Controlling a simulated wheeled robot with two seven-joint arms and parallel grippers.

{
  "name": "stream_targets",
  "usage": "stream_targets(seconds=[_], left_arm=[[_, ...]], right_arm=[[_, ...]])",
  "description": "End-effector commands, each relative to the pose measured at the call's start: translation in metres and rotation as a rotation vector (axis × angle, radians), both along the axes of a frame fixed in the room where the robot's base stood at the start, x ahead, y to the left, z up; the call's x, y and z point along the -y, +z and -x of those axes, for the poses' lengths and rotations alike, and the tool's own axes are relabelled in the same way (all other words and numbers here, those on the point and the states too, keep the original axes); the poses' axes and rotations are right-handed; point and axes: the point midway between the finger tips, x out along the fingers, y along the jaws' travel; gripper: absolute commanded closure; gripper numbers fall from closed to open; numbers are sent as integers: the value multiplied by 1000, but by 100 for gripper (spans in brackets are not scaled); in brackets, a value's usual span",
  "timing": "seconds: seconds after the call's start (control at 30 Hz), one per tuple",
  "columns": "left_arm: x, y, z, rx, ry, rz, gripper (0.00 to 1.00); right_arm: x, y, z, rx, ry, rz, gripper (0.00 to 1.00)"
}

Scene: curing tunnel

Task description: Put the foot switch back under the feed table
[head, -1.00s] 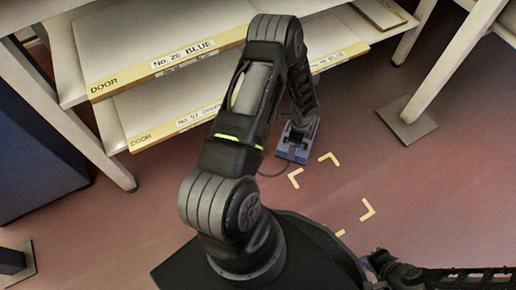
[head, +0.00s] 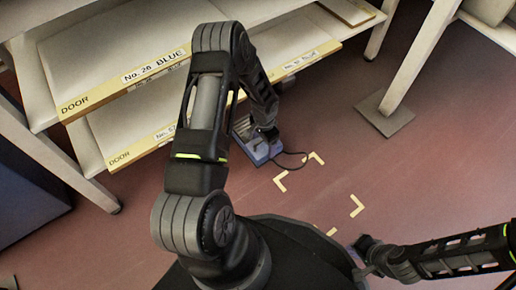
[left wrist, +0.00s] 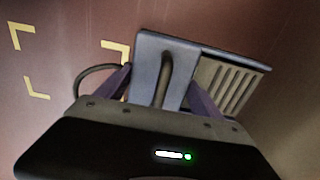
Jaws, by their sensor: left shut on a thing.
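The foot switch (head: 242,131) is a blue-grey box beside the lower shelf edge, left of the yellow floor marks (head: 280,183). In the left wrist view the foot switch (left wrist: 150,50) shows a ribbed pedal, a bar-like handle and a dark cable curving to the left. My left gripper (head: 266,134) is over it. In the left wrist view its fingers (left wrist: 162,80) stand on either side of the handle, shut on the switch. I cannot tell if the switch clears the floor. My right gripper (head: 362,256) is low at the right, apart from it; its jaws are unclear.
Shelves of labelled door panels (head: 110,88) fill the upper left. A pale table leg (head: 415,60) on a flat foot plate (head: 383,115) stands at the upper right. Open reddish floor lies around the marks. I cannot tell which structure is the feed table.

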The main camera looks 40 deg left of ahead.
Motion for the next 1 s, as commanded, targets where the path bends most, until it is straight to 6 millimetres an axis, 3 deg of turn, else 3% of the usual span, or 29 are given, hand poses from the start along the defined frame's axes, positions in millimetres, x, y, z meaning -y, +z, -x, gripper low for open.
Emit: stream_targets(seconds=[0.3, 0.73, 1.0], left_arm=[[-1, -50, -1, 2, 0, -1, 96], [0, -56, -1, 2, -1, 0, 96], [0, -87, -1, 2, -2, 0, 96]], right_arm=[[1, -22, -4, 4, -4, -4, 100], [1, -23, -4, 3, -3, -5, 100], [2, -38, -6, 4, -5, -7, 100]])
